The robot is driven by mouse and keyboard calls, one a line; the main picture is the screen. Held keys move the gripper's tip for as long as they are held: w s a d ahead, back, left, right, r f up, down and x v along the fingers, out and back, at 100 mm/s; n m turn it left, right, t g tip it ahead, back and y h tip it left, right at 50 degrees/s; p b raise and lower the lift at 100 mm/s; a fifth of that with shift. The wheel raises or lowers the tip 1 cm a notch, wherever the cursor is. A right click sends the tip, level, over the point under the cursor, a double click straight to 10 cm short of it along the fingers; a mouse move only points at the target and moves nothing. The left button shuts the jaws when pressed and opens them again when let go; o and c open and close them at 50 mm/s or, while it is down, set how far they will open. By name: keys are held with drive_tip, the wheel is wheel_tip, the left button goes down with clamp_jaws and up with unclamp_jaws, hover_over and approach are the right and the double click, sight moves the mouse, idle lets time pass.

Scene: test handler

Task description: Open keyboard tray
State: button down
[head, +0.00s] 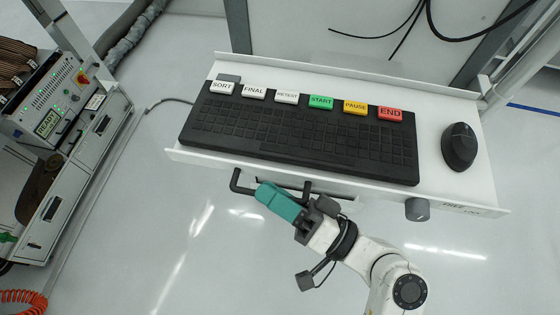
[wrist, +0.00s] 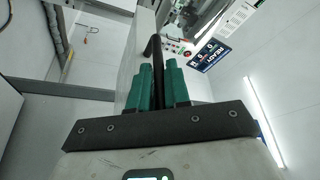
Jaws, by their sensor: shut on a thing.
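The white keyboard tray (head: 460,190) holds a black keyboard (head: 290,135) with labelled keys along its back row. A black bar handle (head: 236,182) runs along the tray's front edge. My gripper (head: 265,188) has green fingers and is at the handle, left of its middle. In the wrist view the green fingers (wrist: 158,85) are shut on the dark handle bar (wrist: 156,52), which passes between them. The part of the handle between the fingers is hidden in the head view.
A black mouse (head: 459,147) sits at the tray's right end. A grey knob (head: 417,209) is on the front edge at right. A cabinet with a control panel (head: 48,100) stands at the left. The floor in front of the tray is clear.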

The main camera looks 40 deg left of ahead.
drive_tip(key=shift+s+d+f, duration=0.1)
drive_tip(key=shift+s+d, duration=0.3)
drive_tip(key=shift+s, duration=0.2)
drive_tip(key=c, duration=1.4)
unclamp_jaws()
drive_tip(key=shift+c, duration=0.2)
drive_tip(key=shift+w, duration=0.1)
drive_tip(key=v, duration=1)
drive_tip(key=shift+d, duration=0.4)
drive_tip(key=shift+f, duration=0.15)
